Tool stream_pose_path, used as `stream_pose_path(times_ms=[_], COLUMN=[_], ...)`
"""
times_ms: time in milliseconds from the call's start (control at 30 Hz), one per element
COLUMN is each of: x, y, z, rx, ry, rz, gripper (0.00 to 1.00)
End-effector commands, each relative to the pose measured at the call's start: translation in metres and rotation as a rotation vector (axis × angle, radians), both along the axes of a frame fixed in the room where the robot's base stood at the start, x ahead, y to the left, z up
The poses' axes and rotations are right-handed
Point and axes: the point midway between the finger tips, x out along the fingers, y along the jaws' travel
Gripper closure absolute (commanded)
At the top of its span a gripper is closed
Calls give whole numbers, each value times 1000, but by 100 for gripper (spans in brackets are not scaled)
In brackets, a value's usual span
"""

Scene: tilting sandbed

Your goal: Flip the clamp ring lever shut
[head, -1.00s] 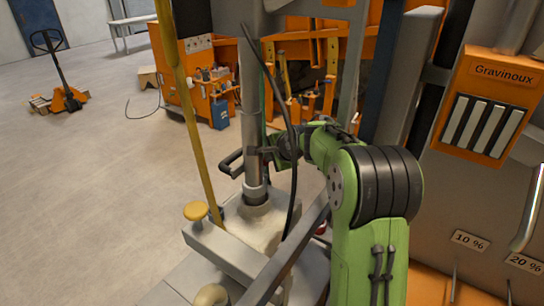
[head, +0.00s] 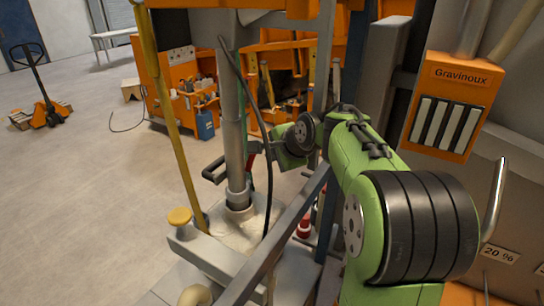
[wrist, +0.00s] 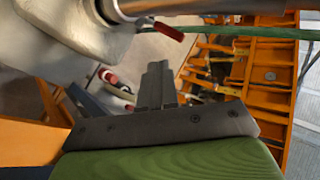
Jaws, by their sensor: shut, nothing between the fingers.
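A red lever (head: 251,156) shows just right of the column. In the wrist view a red-tipped lever (wrist: 168,32) sticks out near the metal ring edge (wrist: 120,10) at the top. My gripper (wrist: 158,82) is shut and empty, its fingers below the red tip in the picture, apparently apart from it. In the head view the fingers are too small and partly hidden to judge contact.
A black cable (head: 258,110) hangs in front of the column. A yellow pole (head: 170,110) stands to the left, and a grey beam (head: 275,245) crosses in front. An orange workbench (head: 165,75) is behind. Open floor (head: 80,200) lies left.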

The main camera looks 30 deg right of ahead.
Motion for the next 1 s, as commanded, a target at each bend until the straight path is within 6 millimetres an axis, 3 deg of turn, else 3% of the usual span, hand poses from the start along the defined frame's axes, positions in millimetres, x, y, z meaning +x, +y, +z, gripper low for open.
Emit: stream_pose_path(times_ms=[167,400,833,1000], x=[8,29,34,57], y=[-2,-6,-6,-3], z=[-4,-26,-38,-53], rx=[9,17,11,14], ry=[-16,-117,-136,-133], rz=[9,26,26,28], gripper=[100,100,100,100])
